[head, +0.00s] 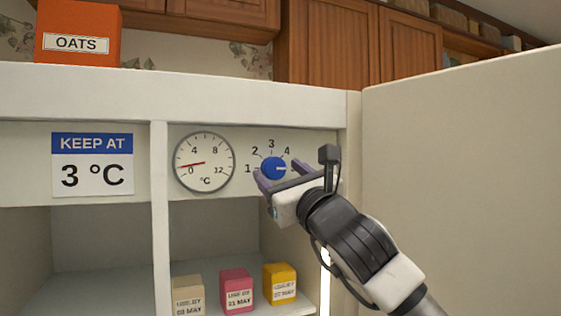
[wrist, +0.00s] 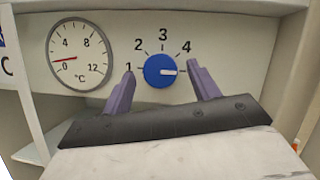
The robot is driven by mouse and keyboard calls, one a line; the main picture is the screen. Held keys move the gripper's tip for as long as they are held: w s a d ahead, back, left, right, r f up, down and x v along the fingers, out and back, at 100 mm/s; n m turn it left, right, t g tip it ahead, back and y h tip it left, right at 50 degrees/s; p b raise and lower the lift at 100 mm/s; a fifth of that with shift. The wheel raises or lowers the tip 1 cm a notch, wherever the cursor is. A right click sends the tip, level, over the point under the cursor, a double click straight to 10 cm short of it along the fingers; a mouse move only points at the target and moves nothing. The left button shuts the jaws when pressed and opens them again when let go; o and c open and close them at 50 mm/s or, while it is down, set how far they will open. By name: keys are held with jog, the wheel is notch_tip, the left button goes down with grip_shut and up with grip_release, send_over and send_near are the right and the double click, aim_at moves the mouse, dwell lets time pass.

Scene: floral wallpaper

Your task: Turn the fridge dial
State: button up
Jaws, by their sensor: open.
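The fridge dial (head: 273,168) is a round blue knob on the white panel, with numbers 1 to 4 visible around it. In the wrist view the dial (wrist: 153,77) has its white pointer facing right, clockwise past the 4. My gripper (head: 281,176) is open in front of it. Its purple fingers (wrist: 161,71) are on either side of the knob, with gaps visible in the wrist view. The right finger covers the panel where the pointer faces. A thermometer gauge (head: 204,162) left of the dial has its red needle slightly above 0. A sign (head: 92,180) reads "KEEP AT 3 °C".
Tan (head: 188,293), pink (head: 237,290) and yellow (head: 280,283) date-labelled boxes stand on the shelf below. The open fridge door (head: 460,170) fills the right side. An orange oats box (head: 78,20) stands on top. The left compartment looks empty.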

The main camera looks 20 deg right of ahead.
jog(key=shift+w+r, duration=0.1)
jog(key=shift+w, duration=0.2)
jog(key=c, duration=1)
jog(key=shift+o, duration=0.2)
